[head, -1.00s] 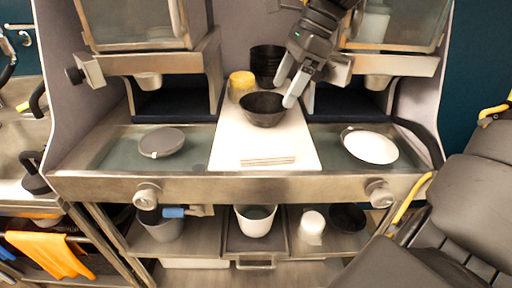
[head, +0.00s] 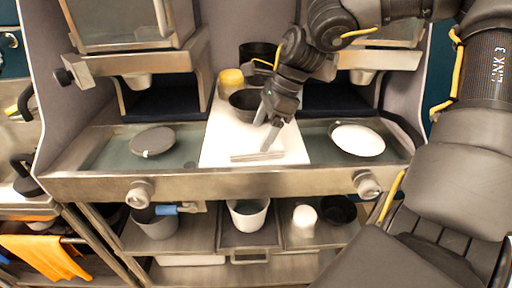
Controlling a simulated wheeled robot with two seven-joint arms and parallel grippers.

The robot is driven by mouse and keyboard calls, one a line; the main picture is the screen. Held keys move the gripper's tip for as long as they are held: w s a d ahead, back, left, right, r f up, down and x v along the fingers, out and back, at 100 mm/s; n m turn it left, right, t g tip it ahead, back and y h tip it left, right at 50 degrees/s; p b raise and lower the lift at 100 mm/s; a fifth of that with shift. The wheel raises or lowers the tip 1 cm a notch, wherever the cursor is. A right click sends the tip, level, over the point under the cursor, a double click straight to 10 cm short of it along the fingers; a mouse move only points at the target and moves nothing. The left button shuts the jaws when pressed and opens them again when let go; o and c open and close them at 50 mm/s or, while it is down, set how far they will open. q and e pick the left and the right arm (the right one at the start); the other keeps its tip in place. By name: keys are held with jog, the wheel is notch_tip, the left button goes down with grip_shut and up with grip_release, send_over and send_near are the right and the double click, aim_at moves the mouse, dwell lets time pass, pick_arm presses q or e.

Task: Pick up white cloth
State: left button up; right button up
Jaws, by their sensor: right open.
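A flat pale strip, which looks like the folded white cloth (head: 257,156), lies near the front edge of the white board (head: 218,140) on the counter. My right gripper (head: 264,133) reaches in from the upper right and points down over the board. It is open and empty, with its fingertips just behind the cloth; I cannot tell whether they touch it. The gripper partly covers a black bowl (head: 241,99) at the back of the board. My left gripper is not in view.
A grey round lid (head: 153,141) lies left of the board and a white plate (head: 358,140) right of it. A yellow container (head: 231,78) stands behind the bowl. Metal housings overhang both sides. A lower shelf holds a white pot (head: 248,214). An orange cloth (head: 45,256) hangs lower left.

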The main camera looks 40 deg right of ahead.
aim_at(255, 143)
jog(key=x, duration=0.3)
jog(key=shift+w+f, duration=0.1)
jog(key=c, duration=1.1)
notch_tip(255, 143, up, 10)
jog(key=shift+r+b, duration=0.1)
jog(key=shift+b, duration=0.3)
